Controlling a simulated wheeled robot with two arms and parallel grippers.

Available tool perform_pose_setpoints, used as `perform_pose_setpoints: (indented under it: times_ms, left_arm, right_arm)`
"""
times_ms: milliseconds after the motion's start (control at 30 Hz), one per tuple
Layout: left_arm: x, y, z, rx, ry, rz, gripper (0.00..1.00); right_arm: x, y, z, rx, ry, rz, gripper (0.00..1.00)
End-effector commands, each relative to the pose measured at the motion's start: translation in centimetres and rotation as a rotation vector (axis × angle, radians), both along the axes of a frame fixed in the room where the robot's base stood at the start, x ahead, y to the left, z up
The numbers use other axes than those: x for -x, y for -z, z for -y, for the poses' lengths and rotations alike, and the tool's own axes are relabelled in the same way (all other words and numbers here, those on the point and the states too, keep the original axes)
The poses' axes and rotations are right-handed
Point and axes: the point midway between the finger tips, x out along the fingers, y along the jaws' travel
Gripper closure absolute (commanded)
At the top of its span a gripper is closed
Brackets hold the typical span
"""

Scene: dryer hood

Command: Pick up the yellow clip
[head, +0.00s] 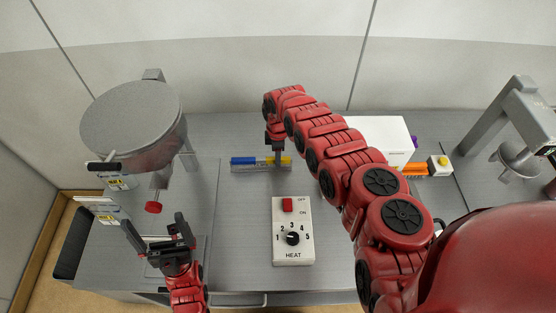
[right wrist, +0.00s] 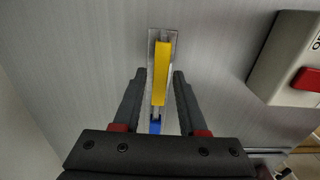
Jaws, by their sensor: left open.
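The yellow clip (head: 286,162) sits at the right end of a thin grey rail (head: 263,170), at the back of the table. It shows lengthwise in the right wrist view (right wrist: 161,70), with a blue clip (right wrist: 155,127) on the same rail. My right gripper (head: 277,153) is over the rail by the yellow clip. In the right wrist view its fingers (right wrist: 160,75) are open, one on each side of the clip, with gaps. My left gripper (head: 155,227) is open and empty at the front left. My right gripper hides part of the rail in the head view.
A white heat control box (head: 293,250) with a red switch and black knob stands in front of the rail. A grey round hood (head: 132,120) is at the left. A white box (head: 380,135) and an orange piece (head: 414,169) lie behind my right arm.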

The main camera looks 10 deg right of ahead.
Motion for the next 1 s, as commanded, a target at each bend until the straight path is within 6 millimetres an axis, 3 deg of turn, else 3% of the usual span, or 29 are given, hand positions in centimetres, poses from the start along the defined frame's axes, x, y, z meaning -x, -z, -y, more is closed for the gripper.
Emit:
perform_pose_setpoints:
  times_ms: [33, 200, 667, 900, 1000]
  left_arm:
    - [0.0, 0.0, 0.0, 0.000, 0.000, 0.000, 0.00]
    - [0.0, 0.0, 0.0, 0.000, 0.000, 0.000, 0.00]
    - [0.0, -0.3, 0.0, 0.000, 0.000, 0.000, 0.00]
    - [0.0, -2.8, 0.0, 0.000, 0.000, 0.000, 0.00]
    - [0.0, -2.3, 0.0, 0.000, 0.000, 0.000, 0.00]
  right_arm:
    - [0.0, 0.0, 0.0, 0.000, 0.000, 0.000, 0.70]
    - [0.0, 0.0, 0.0, 0.000, 0.000, 0.000, 1.00]
    - [0.0, -0.3, 0.0, 0.000, 0.001, -0.001, 1.00]
    - [0.1, -3.3, 0.1, 0.001, 0.002, -0.002, 1.00]
    - [-0.1, -4.1, 0.0, 0.000, -0.001, 0.002, 1.00]
